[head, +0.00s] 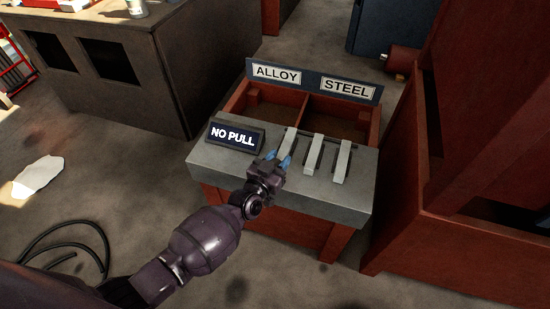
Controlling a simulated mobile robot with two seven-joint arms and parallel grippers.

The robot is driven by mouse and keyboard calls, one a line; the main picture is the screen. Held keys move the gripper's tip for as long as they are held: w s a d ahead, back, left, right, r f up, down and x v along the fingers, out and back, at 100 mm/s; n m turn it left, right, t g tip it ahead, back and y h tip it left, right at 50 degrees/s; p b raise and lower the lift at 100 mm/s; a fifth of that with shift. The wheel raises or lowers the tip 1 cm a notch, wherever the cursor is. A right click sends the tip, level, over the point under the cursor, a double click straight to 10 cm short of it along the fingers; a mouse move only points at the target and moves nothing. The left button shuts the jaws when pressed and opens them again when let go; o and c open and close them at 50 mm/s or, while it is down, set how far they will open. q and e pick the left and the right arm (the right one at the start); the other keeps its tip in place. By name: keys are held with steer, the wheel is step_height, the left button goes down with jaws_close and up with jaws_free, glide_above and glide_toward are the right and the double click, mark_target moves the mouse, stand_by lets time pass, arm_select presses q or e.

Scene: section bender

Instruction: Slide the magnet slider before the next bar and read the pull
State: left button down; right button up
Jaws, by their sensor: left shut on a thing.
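Three pale grey bars lie side by side on the grey bench top (212,165): the left bar (289,139), the middle bar (314,153) and the right bar (342,161). My left gripper (277,159), with blue fingertips, is at the near end of the left bar. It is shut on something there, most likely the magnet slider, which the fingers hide. The dark readout (233,136) left of the bars shows "NO PULL". My right gripper is not in view.
Behind the bars is a red two-part bin (236,101), labelled by the "ALLOY" sign (277,73) and "STEEL" sign (348,88). A large red structure (480,230) stands close on the right. A dark cabinet (150,85) is at back left. A black cable (85,222) lies on the floor.

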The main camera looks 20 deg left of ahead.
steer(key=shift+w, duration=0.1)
arm_select(q)
steer(key=c, duration=0.7)
jaws_free()
steer(key=shift+c, duration=0.2)
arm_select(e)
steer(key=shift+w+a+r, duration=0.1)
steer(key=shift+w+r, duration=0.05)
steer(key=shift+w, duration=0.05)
arm_select(q)
steer(key=shift+s+a, duration=0.1)
steer(key=shift+s, duration=0.25)
steer(key=p+v, duration=0.2)
steer(key=v, duration=0.8)
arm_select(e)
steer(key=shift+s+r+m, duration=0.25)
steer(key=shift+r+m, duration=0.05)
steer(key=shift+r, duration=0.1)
